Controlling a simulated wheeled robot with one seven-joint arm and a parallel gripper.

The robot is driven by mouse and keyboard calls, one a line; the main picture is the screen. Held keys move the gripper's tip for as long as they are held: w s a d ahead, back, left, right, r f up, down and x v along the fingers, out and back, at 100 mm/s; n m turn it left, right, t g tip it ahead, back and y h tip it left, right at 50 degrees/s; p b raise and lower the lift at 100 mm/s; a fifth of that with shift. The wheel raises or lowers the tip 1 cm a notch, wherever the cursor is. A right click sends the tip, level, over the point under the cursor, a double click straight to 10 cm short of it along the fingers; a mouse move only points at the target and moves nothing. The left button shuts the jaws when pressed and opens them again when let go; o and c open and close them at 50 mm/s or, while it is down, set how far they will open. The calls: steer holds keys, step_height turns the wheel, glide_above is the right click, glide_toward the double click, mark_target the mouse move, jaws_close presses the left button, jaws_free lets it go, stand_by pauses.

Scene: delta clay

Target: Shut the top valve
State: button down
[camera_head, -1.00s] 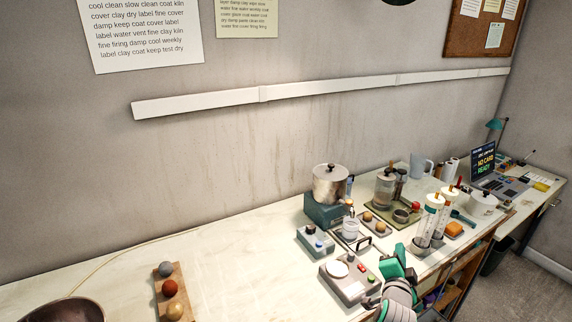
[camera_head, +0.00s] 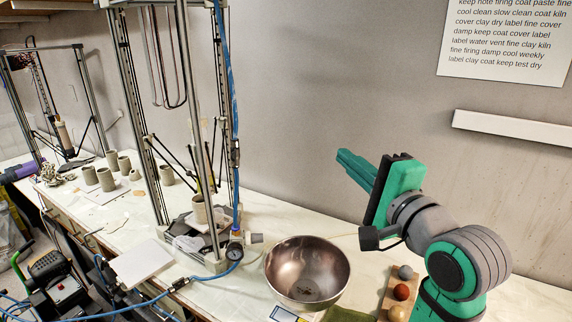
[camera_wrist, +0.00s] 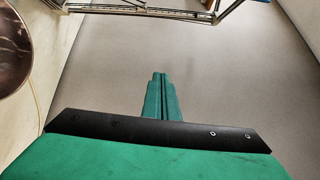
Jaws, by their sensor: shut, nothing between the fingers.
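A blue air hose (camera_head: 230,90) runs down the front post of the nearer delta printer. A small dark inline fitting (camera_head: 235,152), perhaps the top valve, sits on it partway up; its handle is too small to read. Lower down are a round pressure gauge (camera_head: 234,251) and another inline fitting (camera_head: 180,284) on the hose along the table. My green gripper (camera_head: 345,158) is raised in front of the wall, right of the printer, pointing left and well apart from the hose. Its fingers (camera_wrist: 161,80) are together and empty in the wrist view.
A metal bowl (camera_head: 307,270) and a wooden board with several clay balls (camera_head: 402,292) lie on the table below my arm. Clay cups (camera_head: 106,178) stand farther left. A second delta printer frame (camera_head: 95,100) is behind. The air between gripper and nearer printer looks clear.

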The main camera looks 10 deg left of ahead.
mark_target(237, 157)
steer(key=s+a+f+n+g+y, duration=0.1)
steer(key=s+a+f+g, duration=0.1)
steer(key=a, duration=0.3)
steer(key=s+a+f+n+g+y, duration=0.1)
steer(key=a+f, duration=0.1)
steer(key=a, duration=0.3)
steer(key=w+a, duration=0.5)
steer(key=a, duration=0.5)
